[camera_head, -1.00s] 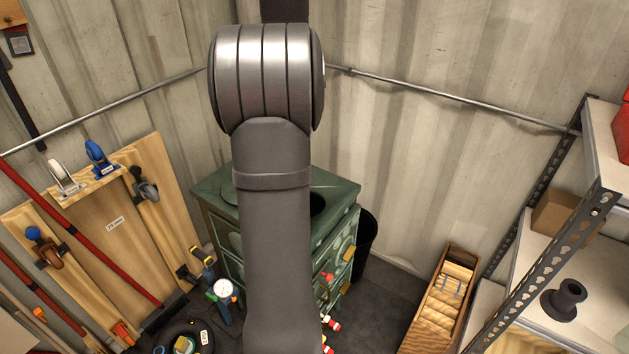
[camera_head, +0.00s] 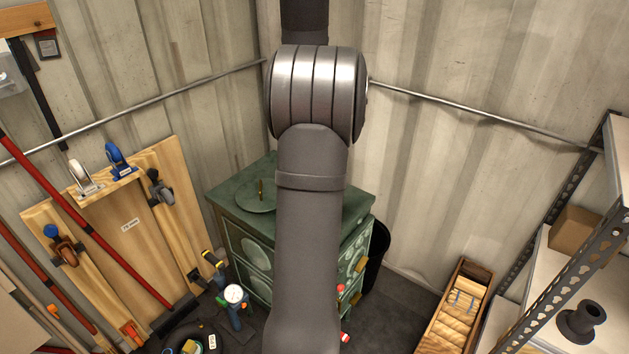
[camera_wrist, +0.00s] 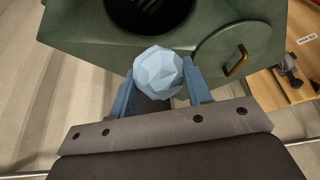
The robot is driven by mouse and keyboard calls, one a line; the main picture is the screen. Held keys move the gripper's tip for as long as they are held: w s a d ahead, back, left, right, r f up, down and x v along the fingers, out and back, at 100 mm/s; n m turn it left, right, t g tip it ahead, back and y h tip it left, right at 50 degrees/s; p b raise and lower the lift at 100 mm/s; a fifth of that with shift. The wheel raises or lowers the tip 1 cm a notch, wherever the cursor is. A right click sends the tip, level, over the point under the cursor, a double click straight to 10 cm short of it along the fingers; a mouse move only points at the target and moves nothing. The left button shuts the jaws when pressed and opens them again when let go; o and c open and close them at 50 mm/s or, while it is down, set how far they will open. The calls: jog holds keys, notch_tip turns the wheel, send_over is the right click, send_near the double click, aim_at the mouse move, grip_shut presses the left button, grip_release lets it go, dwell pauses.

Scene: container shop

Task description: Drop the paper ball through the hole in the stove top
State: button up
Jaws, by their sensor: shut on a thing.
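In the wrist view my gripper (camera_wrist: 163,92) is shut on the pale blue, faceted paper ball (camera_wrist: 159,72). The ball is over the near edge of the green stove top (camera_wrist: 98,40). The dark round hole (camera_wrist: 150,8) in the stove top lies just beyond the ball, cut off by the picture's upper edge. A round green lid with a brass handle (camera_wrist: 236,60) lies on the stove top to the right of the hole. In the head view the stove (camera_head: 232,200) and its lid (camera_head: 257,196) show, but my arm hides the hole, the ball and my gripper.
A dark bin (camera_head: 378,255) stands right of the stove. A wooden crate (camera_head: 455,310) and a metal shelf (camera_head: 560,240) are at the right. Corrugated walls close in behind.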

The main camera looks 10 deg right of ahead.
notch_tip(320, 180, down, 8)
jog(key=shift+r, duration=0.25)
dwell(0.4)
jog(key=o, duration=1)
jog(key=shift+o, duration=0.2)
jog(key=v, duration=1.7)
jog(key=shift+r, duration=0.25)
jog(key=shift+f, duration=0.1)
